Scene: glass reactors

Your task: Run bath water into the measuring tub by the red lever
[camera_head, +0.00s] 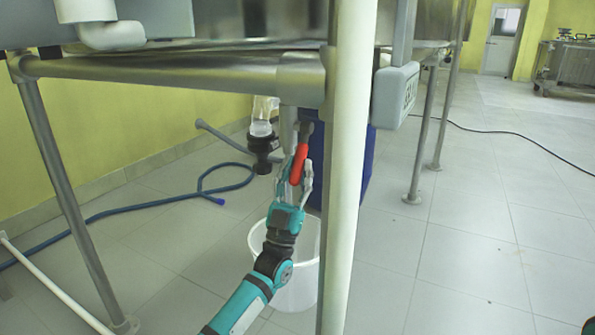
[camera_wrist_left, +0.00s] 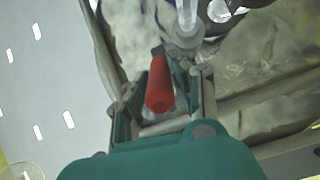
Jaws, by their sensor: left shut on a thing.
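The red lever (camera_head: 299,164) sits under the steel frame, near a pale vertical pipe (camera_head: 288,125). My left gripper (camera_head: 298,183) reaches up from below and is shut on the red lever. In the left wrist view the lever (camera_wrist_left: 159,84) stands between the fingers of my left gripper (camera_wrist_left: 164,95). The white measuring tub (camera_head: 301,290) stands on the floor below, partly hidden behind my left arm and a pale upright post. I cannot see its inside well enough to tell whether it holds water.
The pale post (camera_head: 347,180) stands just right of the lever. A dark fitting (camera_head: 263,147) hangs left of it, and a blue container (camera_head: 358,165) stands behind. A blue hose (camera_head: 140,207) lies on the floor. The floor at right is mostly clear.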

